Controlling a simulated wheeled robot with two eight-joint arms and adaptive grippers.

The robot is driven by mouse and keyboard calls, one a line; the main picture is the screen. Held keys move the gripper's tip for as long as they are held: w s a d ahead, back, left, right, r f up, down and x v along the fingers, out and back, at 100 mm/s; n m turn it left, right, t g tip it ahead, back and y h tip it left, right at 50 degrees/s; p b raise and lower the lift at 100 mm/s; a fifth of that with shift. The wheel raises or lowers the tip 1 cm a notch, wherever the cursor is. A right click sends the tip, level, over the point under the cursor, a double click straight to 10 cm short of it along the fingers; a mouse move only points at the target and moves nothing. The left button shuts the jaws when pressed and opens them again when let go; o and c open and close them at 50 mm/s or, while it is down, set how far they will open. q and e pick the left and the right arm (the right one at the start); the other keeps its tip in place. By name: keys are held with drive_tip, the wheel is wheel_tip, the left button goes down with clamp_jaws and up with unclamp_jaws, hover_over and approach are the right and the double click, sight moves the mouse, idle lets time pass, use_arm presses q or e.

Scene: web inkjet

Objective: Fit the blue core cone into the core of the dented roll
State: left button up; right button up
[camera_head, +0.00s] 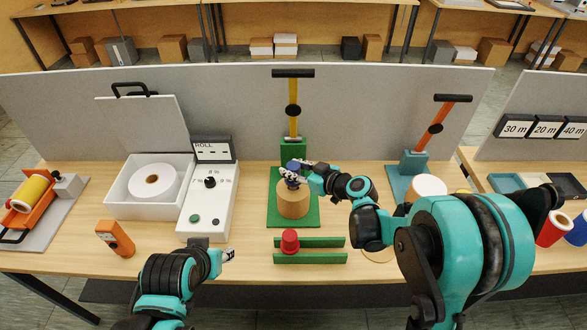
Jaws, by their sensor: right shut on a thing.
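A brown roll (293,204) stands upright on a green mat (310,215) in the middle of the table. My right gripper (291,176) is just above the roll's top, pointing left, and is shut on the blue core cone (291,185). The fingers hide much of the cone. I cannot tell whether its lower end is inside the roll's core, and no dent shows clearly on the roll. My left gripper (230,256) is low over the front of the table, away from the roll. Its fingers are too small to judge.
A red cone (289,241) sits between green rails (326,242) in front of the mat. A green stand (293,150) with a yellow lever rises behind the roll. A white box (118,203) holding a white roll and a control box (207,204) are left. A blue stand (412,163) is right.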

drive_tip(key=shift+f+b, duration=0.7)
drive_tip(key=shift+f, duration=0.05)
drive_tip(key=o, duration=1.3)
drive_tip(key=v, duration=1.2)
drive_tip(key=shift+s, duration=0.1)
